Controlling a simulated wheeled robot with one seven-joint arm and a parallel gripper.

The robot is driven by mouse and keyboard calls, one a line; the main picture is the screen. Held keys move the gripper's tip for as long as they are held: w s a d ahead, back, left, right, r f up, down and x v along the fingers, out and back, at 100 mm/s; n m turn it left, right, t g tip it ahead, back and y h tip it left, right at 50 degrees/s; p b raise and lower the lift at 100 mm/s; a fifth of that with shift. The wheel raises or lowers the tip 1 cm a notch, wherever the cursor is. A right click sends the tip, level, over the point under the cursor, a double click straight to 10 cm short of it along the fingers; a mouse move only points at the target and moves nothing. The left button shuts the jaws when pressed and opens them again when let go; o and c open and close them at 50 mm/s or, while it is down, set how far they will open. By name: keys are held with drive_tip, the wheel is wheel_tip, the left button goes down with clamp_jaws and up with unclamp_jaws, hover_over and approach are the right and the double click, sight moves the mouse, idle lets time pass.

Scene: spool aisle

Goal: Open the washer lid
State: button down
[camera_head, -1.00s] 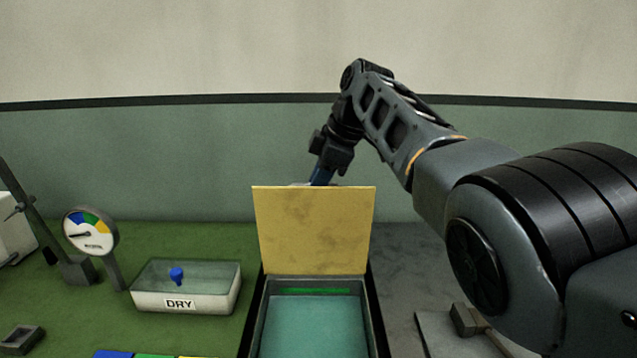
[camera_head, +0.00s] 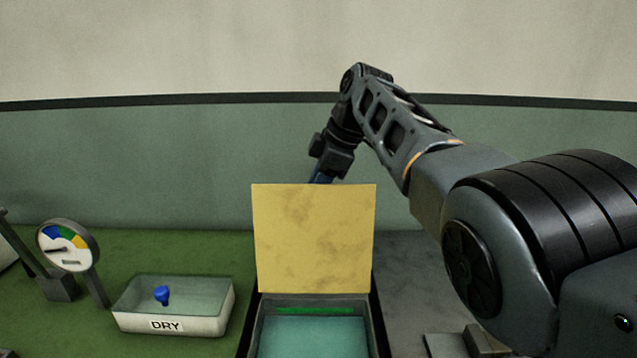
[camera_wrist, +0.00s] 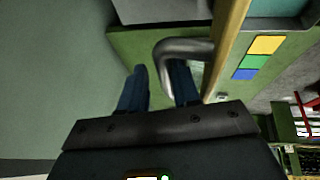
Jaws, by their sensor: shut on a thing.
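The washer lid (camera_head: 314,238) is a yellow panel standing raised at the back of the washer (camera_head: 376,325), whose open basin with teal inside shows below it. In the wrist view the lid (camera_wrist: 228,45) is seen edge-on, with a grey curved handle (camera_wrist: 187,47) on its face. My gripper (camera_wrist: 158,75) is shut on this handle, with the bar between its two dark blue fingers. In the head view my gripper (camera_head: 322,178) is behind the lid's top edge, its fingertips mostly hidden.
A round gauge (camera_head: 68,245) on a post is farther left. A grey plate (camera_head: 445,344) lies at the lower right. Green tabletop between washer and box is clear.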

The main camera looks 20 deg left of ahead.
drive_tip(key=shift+w+d+f, duration=0.2)
drive_tip(key=shift+w+f, duration=0.1)
drive_tip(key=shift+f, duration=0.25)
drive_tip(key=c, duration=1.2)
unclamp_jaws()
drive_tip(key=shift+o, duration=0.5)
drive_tip(key=shift+w+a+f, duration=0.1)
drive_tip(key=shift+w+f, duration=0.1)
drive_tip(key=shift+f, duration=0.05)
drive_tip(key=shift+r, duration=0.15)
drive_tip(key=shift+a+r, duration=0.1)
drive_tip(key=b+v, duration=0.1)
drive_tip(key=v, duration=0.6)
drive_tip(key=shift+r, duration=0.35)
